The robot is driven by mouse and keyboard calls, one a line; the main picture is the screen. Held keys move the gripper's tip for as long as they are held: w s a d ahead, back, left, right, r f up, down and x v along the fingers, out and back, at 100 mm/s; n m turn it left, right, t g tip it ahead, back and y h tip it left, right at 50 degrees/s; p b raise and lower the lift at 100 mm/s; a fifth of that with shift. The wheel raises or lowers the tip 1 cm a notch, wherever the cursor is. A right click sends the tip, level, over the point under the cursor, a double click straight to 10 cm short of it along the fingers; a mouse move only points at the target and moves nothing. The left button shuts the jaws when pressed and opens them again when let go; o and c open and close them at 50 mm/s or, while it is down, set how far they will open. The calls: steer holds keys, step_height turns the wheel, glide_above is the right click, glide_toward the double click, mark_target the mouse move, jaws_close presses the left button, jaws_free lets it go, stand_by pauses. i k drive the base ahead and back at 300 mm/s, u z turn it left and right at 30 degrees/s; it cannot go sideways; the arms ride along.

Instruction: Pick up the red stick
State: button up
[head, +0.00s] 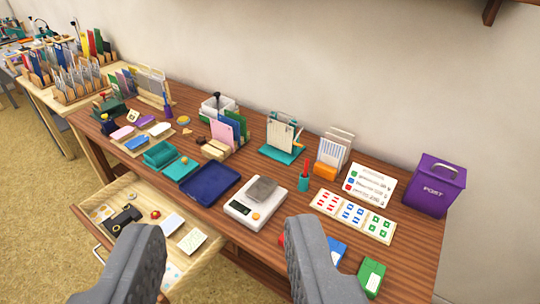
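A thin red stick (304,165) stands upright in a small teal cup (304,183) on the wooden desk, right of the middle. Only its upper part shows above the cup's rim. My gripper (226,232) is in the foreground with its two grey fingers wide apart. Nothing is between the fingertips, and it is well short of the cup. The right finger partly hides a red item (281,240) at the desk's front, too covered to identify.
A white scale (245,209) with a grey block stands left of the cup. A card rack (333,150), a stamp tray (378,227) and a purple post box (434,188) stand around its right side. An open drawer (205,262) juts out at lower left.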

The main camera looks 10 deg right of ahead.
mark_target(306, 164)
steer(key=u, duration=0.2)
steer(key=i, duration=1.55)
steer(key=z, duration=0.4)
